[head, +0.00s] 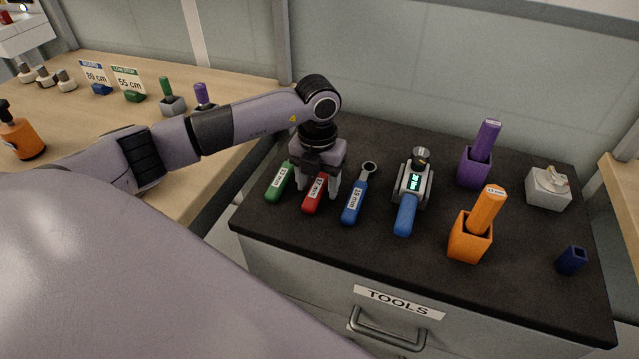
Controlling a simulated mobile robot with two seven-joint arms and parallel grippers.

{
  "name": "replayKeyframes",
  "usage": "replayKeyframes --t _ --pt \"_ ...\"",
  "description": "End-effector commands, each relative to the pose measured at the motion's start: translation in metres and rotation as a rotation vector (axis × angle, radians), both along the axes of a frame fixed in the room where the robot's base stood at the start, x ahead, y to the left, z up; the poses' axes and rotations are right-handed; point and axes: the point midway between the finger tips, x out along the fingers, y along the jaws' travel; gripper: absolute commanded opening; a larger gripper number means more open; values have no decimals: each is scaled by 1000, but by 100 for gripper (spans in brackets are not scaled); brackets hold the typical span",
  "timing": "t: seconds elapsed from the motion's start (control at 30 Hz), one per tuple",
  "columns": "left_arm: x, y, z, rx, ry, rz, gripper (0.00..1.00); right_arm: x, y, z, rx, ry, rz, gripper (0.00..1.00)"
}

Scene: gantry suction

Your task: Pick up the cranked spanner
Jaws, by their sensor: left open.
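Several spanners with coloured, labelled handles lie on the black top of the tool cabinet (510,262) in the head view. A green-handled one (279,182) is at the left, a red-handled one (313,199) beside it, and a blue-handled one (353,203) with a ring end to the right. I cannot tell from shape which is the cranked one. My left gripper (317,190) points down over the red-handled spanner, open, with one finger on each side of its handle. The gripper hides the far end of that spanner. My right gripper is not in view.
A device with a green display and blue handle (407,212) lies right of the spanners. Purple (474,168) and orange (470,240) holders bear upright handles. A grey block (546,191) and small navy holder (571,261) stand at right. A wooden bench (70,130) is at left.

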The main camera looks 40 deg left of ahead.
Motion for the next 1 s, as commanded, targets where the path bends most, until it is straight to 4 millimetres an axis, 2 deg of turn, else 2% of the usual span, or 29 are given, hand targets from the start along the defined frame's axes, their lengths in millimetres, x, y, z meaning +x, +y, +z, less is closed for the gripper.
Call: replayKeyframes --t 0.03,0.07,0.2,0.23,0.53,0.67,0.83,1.0 --pt "0 0 0 0 0 0 60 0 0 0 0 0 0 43" --pt "0 0 0 0 0 -1 53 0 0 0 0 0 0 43" --pt "0 0 0 0 0 -1 8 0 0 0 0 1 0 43" --pt "0 0 0 0 0 -1 0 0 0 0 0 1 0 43" --pt "0 0 2 -1 -1 0 0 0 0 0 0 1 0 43" --pt "1 0 9 -1 -2 -1 0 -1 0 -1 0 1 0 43" --pt "1 0 32 -2 -6 -2 0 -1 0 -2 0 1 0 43" --pt "2 -1 77 -2 -10 -2 0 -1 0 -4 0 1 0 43"
